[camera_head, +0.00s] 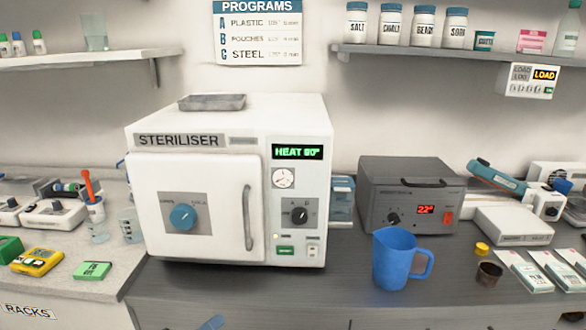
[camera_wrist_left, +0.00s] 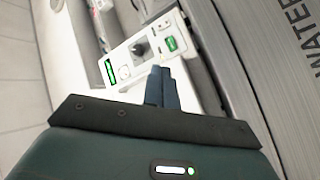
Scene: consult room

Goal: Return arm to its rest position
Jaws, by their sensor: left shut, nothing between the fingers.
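My left gripper (camera_head: 212,322) shows only as a small blue-grey tip at the bottom edge of the head view, low in front of the counter. In the left wrist view its two fingers (camera_wrist_left: 162,86) are together, with nothing between them. Beyond them is the white steriliser (camera_wrist_left: 82,52), seen turned sideways, with its dial and green button. In the head view the steriliser (camera_head: 225,110) stands on the dark counter with its door closed and its display reading HEAT 80°. I do not make out my right gripper in either view.
A blue jug (camera_head: 392,262) stands near the counter's front, right of the steriliser. Behind it is a grey heater box (camera_head: 410,185) reading 22°. A yellow cap (camera_head: 482,248), a dark cup (camera_head: 489,274) and packets (camera_head: 527,272) lie to the right. A grey tray (camera_head: 212,102) tops the steriliser.

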